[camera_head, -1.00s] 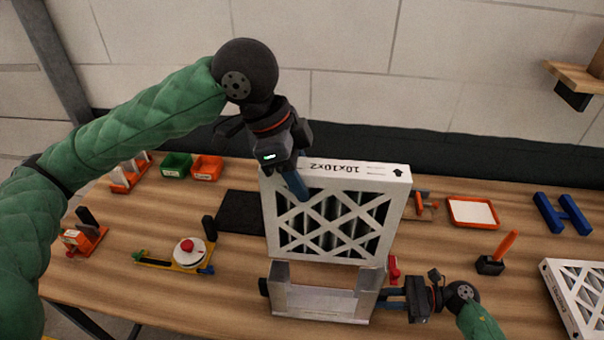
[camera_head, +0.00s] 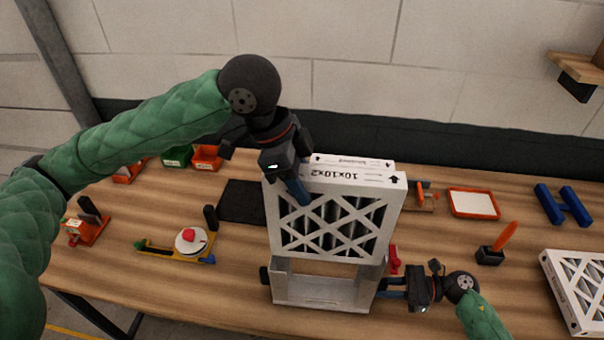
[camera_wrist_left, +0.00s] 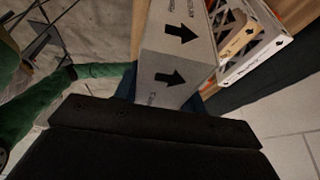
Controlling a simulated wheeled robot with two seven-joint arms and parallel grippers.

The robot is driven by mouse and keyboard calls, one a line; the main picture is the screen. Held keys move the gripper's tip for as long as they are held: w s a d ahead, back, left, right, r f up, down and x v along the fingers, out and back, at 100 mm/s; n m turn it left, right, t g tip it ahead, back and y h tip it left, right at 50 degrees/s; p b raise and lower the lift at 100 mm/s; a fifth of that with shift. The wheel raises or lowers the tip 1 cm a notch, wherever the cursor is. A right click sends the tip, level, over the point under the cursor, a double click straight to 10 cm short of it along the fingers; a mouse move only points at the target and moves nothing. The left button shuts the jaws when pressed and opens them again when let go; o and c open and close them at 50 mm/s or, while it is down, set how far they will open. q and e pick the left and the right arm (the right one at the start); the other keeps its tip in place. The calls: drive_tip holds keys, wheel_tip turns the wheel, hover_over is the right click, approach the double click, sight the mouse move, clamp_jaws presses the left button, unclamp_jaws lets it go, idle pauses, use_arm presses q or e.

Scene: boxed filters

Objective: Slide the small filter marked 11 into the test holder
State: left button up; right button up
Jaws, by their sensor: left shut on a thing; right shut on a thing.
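A white filter with a lattice front (camera_head: 328,226) and "10x10x2" on its top edge is upright in my left gripper (camera_head: 300,192), which is shut on it from above. I cannot make out an 11 on it. The metal U-shaped test holder (camera_head: 320,293) stands open at the top directly below the filter. The filter's lower edge is at the holder's mouth; I cannot tell whether it is inside. My right gripper (camera_head: 392,288) is shut on the holder's right side. In the left wrist view, a printed filter edge with an arrow (camera_wrist_left: 168,78) lies beyond the gripper.
Another white printed edge (camera_head: 350,162) shows behind the held filter. A lattice filter (camera_head: 580,290) lies at the right.

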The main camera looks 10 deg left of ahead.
sight(302, 236)
use_arm(q)
drive_tip(key=shift+f, duration=0.15)
drive_tip(key=shift+f, duration=2.05)
drive_tip(key=shift+f, duration=1.95)
drive_tip(key=shift+f, duration=2.05)
drive_tip(key=shift+f, duration=1.95)
